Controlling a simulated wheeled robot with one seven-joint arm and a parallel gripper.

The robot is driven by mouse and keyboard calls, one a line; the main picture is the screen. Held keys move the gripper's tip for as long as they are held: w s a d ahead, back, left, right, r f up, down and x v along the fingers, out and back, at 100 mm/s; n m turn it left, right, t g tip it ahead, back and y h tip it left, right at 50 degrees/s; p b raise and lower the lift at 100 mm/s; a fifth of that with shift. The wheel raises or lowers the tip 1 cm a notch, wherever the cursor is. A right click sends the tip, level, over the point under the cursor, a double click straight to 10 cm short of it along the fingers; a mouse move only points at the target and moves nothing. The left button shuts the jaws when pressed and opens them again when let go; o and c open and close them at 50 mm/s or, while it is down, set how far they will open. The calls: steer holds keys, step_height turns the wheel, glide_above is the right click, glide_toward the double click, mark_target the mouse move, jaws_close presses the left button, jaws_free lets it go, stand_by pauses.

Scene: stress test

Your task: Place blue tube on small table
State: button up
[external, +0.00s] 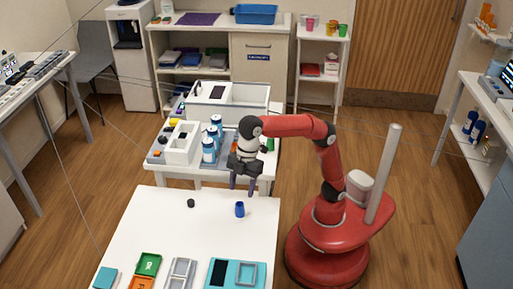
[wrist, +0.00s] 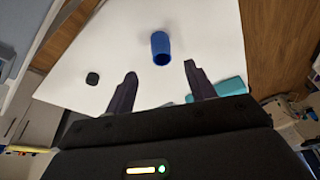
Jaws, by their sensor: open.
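A small dark blue tube (external: 239,209) stands on the white front table (external: 200,235), near its right edge. In the wrist view the blue tube (wrist: 161,47) shows beyond and between my fingertips, apart from them. My gripper (external: 242,187) points down above the far part of this table, a little behind the tube, and is open and empty. The fingers also show spread in the wrist view (wrist: 160,70). A second, smaller-looking white table (external: 180,172) stands behind the front one. I cannot tell which table is called small.
A small black piece (external: 191,203) lies left of the tube. Green and orange trays (external: 148,264), grey racks and a teal tray (external: 225,281) fill the near end. Blue-and-white bottles (external: 209,149) and white boxes crowd the rear table. The front table's middle is clear.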

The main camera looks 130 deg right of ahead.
mark_target(238, 216)
steer(key=b+x, duration=0.1)
steer(key=x, duration=0.2)
steer(key=b+x, duration=0.1)
steer(key=x, duration=0.3)
steer(key=shift+w+a+f, duration=0.1)
steer(key=shift+a+f, duration=0.15)
steer(key=shift+f, duration=0.05)
steer(key=shift+c, duration=0.4)
steer(key=c, duration=1.1)
steer(key=shift+o, duration=0.2)
steer(key=shift+r, duration=0.1)
